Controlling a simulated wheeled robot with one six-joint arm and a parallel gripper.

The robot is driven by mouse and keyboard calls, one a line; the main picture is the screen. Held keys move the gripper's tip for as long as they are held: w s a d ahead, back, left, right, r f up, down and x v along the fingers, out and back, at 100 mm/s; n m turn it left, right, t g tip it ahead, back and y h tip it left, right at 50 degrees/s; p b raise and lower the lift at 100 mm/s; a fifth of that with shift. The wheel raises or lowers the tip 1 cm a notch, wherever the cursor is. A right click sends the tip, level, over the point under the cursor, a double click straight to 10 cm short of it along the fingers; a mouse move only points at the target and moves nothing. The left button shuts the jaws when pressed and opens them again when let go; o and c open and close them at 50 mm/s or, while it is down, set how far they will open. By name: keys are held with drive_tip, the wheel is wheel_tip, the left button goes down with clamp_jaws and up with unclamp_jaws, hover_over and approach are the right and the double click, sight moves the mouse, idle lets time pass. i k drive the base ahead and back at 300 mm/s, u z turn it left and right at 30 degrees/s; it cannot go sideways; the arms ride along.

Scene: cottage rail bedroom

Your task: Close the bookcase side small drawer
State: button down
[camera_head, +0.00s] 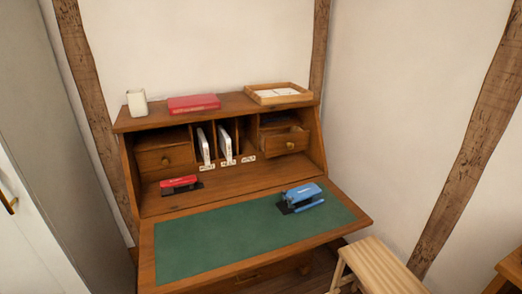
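The wooden writing desk (240,182) has two small drawers in its upper part. The right small drawer (275,146) is pulled out, with its front standing forward and its dark inside showing above. It has a round knob (290,145). The left small drawer (152,162) looks flush in its place, also with a round knob. No bookcase shows, so I cannot tell from this view which drawer is on its side. My gripper is not in view.
The fold-down leaf (220,235) is lowered and juts forward; a blue hole punch (302,195) and a red stapler (179,182) lie on the desk. Upright white binders (225,143) stand between the drawers. A wooden stool (378,265) stands at front right.

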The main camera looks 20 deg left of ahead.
sight(286, 139)
drive_tip(key=u, duration=0.9)
drive_tip(key=i, duration=1.05)
drive_tip(key=u, duration=0.5)
